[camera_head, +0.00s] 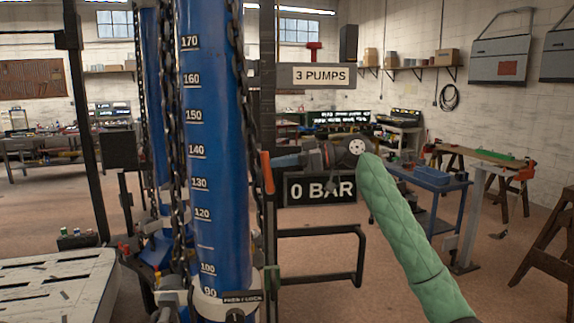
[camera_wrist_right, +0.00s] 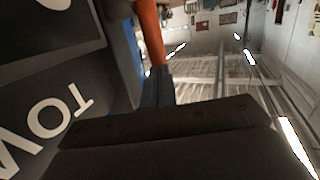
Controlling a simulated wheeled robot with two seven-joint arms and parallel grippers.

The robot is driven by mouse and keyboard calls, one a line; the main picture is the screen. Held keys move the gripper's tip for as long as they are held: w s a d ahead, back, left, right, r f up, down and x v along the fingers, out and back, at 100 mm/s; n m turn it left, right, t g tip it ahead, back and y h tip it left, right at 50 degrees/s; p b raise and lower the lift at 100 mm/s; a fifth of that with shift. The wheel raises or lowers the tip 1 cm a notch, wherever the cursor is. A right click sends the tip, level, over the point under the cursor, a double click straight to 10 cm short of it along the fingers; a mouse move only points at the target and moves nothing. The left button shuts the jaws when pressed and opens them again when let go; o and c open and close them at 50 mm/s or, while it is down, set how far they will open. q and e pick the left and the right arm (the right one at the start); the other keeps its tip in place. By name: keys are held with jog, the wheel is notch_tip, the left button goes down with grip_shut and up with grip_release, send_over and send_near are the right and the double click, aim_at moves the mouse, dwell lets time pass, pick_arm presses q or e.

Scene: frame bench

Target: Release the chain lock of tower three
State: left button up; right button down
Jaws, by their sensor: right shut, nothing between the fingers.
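A blue tower cylinder (camera_head: 213,150) with a white number scale stands left of centre in the head view, with dark chains (camera_head: 172,110) hanging along it. An orange handle (camera_head: 267,173) sits at its right side; an orange bar (camera_wrist_right: 150,32) also shows in the right wrist view, beyond the fingers. My right gripper (camera_head: 282,161), on the green-sleeved arm, points left with its fingertips close to the handle. It is shut and empty; whether it touches the handle I cannot tell. A small label (camera_head: 242,298) is at the tower's foot, partly legible. My left gripper is out of view.
A "3 PUMPS" sign (camera_head: 317,76) and a "0 BAR" display (camera_head: 322,189) are right of the tower. A dark tube frame (camera_head: 320,231) stands below the display. A slotted pale platform (camera_head: 55,290) is at lower left.

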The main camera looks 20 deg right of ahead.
aim_at(267, 160)
jog(key=a+h, duration=0.1)
jog(key=a+h+p, duration=0.1)
jog(key=a+g+h, duration=0.1)
jog(key=shift+w+r+n+h, duration=0.25)
jog(key=shift+r+n+h, duration=0.05)
jog(key=shift+r, duration=0.1)
jog(key=shift+a+f, duration=0.2)
jog(key=shift+a, duration=0.45)
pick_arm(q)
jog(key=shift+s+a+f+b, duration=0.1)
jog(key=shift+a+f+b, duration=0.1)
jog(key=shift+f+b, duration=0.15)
pick_arm(e)
jog(key=x, duration=0.3)
jog(key=shift+s+a+r, duration=0.15)
jog(key=shift+s, duration=0.1)
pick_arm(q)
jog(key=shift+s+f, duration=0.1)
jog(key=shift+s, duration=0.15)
